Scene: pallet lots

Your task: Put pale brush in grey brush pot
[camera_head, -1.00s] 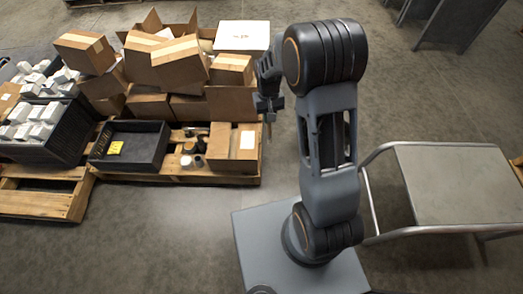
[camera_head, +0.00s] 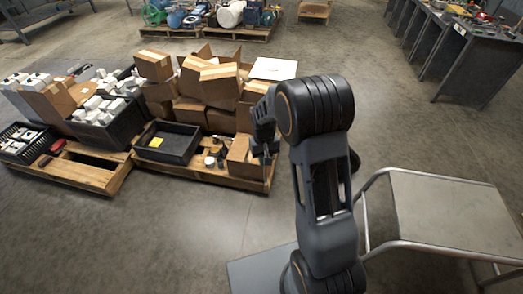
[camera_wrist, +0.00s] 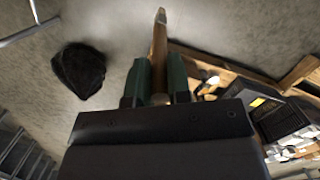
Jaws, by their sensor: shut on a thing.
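My gripper (camera_wrist: 157,78) is shut on the pale brush (camera_wrist: 159,45), whose light wooden handle stands out beyond the green fingers in the wrist view. The brush's other end is hidden behind the gripper body. In the head view my gripper (camera_head: 265,148) is at the right edge of the middle pallet, beside a small carton; the brush is too small to make out there. Small dark and white containers (camera_head: 210,161) stand on that pallet left of the carton. I cannot tell for sure which one is the grey brush pot.
A black tray (camera_head: 150,153) with a yellow label lies left of the small containers. Stacked cartons (camera_head: 208,80) rise behind them on the pallet (camera_head: 231,181). A metal step stand (camera_head: 440,208) is at right. The floor in front is clear.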

